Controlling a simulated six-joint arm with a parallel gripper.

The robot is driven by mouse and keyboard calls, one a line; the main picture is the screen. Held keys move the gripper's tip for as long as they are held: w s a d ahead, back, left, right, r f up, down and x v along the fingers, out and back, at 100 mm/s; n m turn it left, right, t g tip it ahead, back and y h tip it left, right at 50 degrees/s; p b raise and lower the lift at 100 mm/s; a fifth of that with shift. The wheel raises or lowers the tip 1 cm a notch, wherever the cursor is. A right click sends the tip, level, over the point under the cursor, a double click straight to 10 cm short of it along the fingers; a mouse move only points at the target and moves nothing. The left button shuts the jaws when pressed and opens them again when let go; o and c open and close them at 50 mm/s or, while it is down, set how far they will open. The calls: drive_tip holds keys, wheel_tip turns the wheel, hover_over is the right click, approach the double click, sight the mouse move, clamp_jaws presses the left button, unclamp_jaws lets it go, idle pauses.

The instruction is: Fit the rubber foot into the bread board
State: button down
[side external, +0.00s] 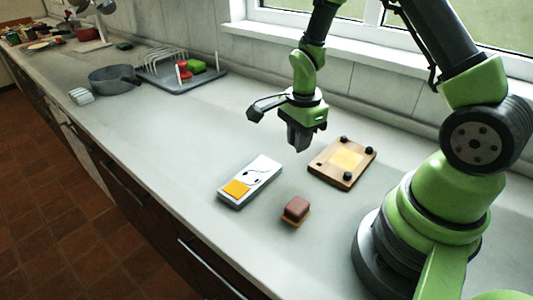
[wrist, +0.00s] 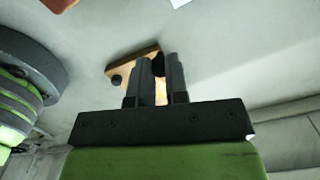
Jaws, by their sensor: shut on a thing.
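The bread board (side external: 326,172) lies on the counter, a wooden slab with a pale yellow middle. Black rubber feet show at its back (side external: 344,139), right (side external: 370,149) and front (side external: 347,176) corners; no foot shows at its left corner. My gripper (side external: 299,147) points down above the counter, just left of and above the board. In the wrist view my gripper (wrist: 159,72) is shut on a small dark rubber foot (wrist: 158,62), mostly hidden by the fingers. The board (wrist: 122,66) shows behind the fingers, with a black foot (wrist: 117,80) at its left.
A white box with a yellow patch (side external: 263,170) lies left of the board. A brown block on an orange base (side external: 296,207) sits in front. A grey pan (side external: 112,80) and a dish rack (side external: 170,68) stand farther left. The counter between is clear.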

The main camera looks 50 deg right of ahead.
drive_tip(key=s+d, duration=0.1)
drive_tip(key=s+d+m, duration=0.2)
drive_tip(key=d, duration=0.1)
drive_tip(key=shift+s+r, duration=0.2)
drive_tip(key=shift+r, duration=0.05)
drive_tip(key=shift+s+d+f, duration=0.1)
drive_tip(key=shift+f, duration=2.05)
drive_tip(key=shift+f, duration=0.9)
drive_tip(key=c, duration=1.1)
unclamp_jaws()
drive_tip(key=shift+o, duration=0.2)
